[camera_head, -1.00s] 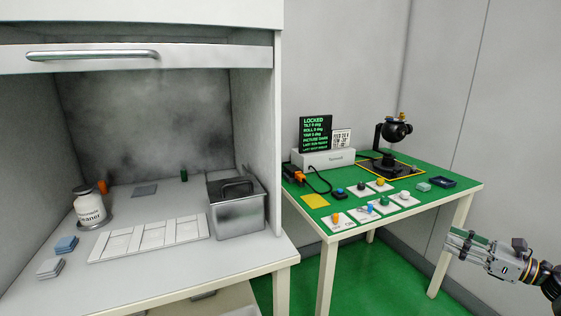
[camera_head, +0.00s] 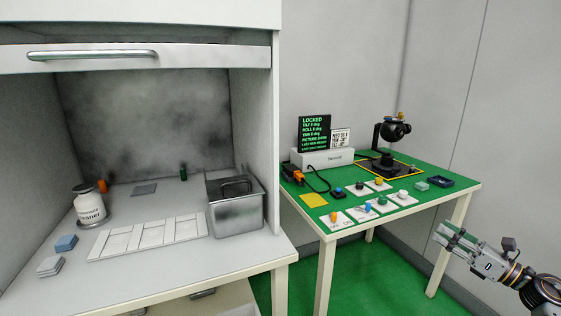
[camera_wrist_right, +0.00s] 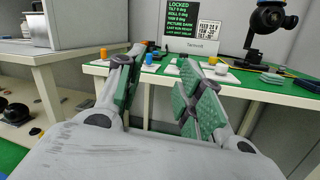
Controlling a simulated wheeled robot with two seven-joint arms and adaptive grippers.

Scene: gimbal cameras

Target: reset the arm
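My right gripper (camera_head: 453,237) is at the right of the head view, off the front right corner of the green-topped table (camera_head: 408,208). In the right wrist view its two green-padded fingers (camera_wrist_right: 160,85) stand apart with nothing between them. The table edge lies beyond the fingertips. My left gripper is not in the head view.
The green table holds a black gimbal camera (camera_head: 393,130), a white control box (camera_head: 325,159), a dark screen reading LOCKED (camera_head: 314,131), and several switches on white cards. Green floor is clear below.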

